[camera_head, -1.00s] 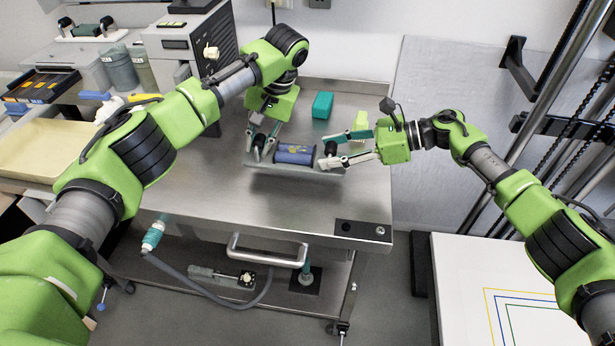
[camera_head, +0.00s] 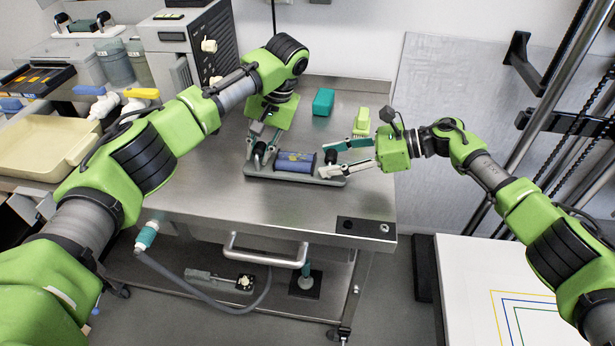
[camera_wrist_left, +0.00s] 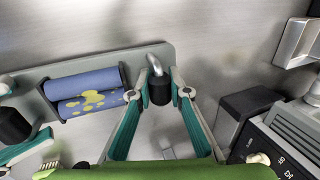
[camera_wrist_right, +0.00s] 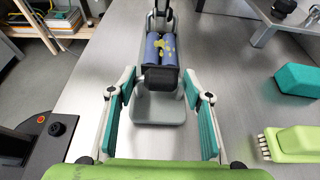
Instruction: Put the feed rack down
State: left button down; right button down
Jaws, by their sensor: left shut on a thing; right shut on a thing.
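The feed rack (camera_head: 296,180) is a grey plate carrying blue rolls (camera_head: 295,161) with yellow marks, with a dark grip at each end. It lies level at the steel tabletop; whether its whole underside touches cannot be told. My left gripper (camera_head: 261,154) is shut on the rack's left-end grip; in the left wrist view the black grip (camera_wrist_left: 160,90) sits between its fingers. My right gripper (camera_head: 328,159) is shut on the right-end grip, and in the right wrist view the black grip (camera_wrist_right: 160,79) lies between its fingertips.
A teal block (camera_head: 323,102) and a lime-green brush (camera_head: 362,122) stand behind the rack on the steel table (camera_head: 205,190). A grey machine (camera_head: 180,45) is at the back left, beside a cream tray (camera_head: 40,148). The table front is clear.

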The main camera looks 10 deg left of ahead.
pick_arm(q)
jog(key=shift+f, duration=0.4)
pick_arm(e)
jog(key=shift+f, duration=0.35)
pick_arm(q)
jog(key=c, duration=2.3)
grip_release()
jog(key=shift+f+b, duration=0.15)
jog(key=shift+b, duration=0.2)
pick_arm(e)
jog(key=c, duration=1.5)
grip_release()
jog(key=shift+f, duration=0.2)
pick_arm(q)
jog(key=o, duration=0.4)
pick_arm(e)
jog(key=o, duration=0.4)
jog(key=shift+r, duration=0.15)
jog(key=shift+o, duration=0.2)
pick_arm(q)
jog(key=shift+r, duration=0.2)
pick_arm(e)
jog(key=shift+d, duration=0.25)
jog(key=v, duration=1.1)
jog(key=shift+d+r, duration=0.15)
jog(key=shift+d, duration=0.15)
pick_arm(q)
jog(key=v, duration=1.2)
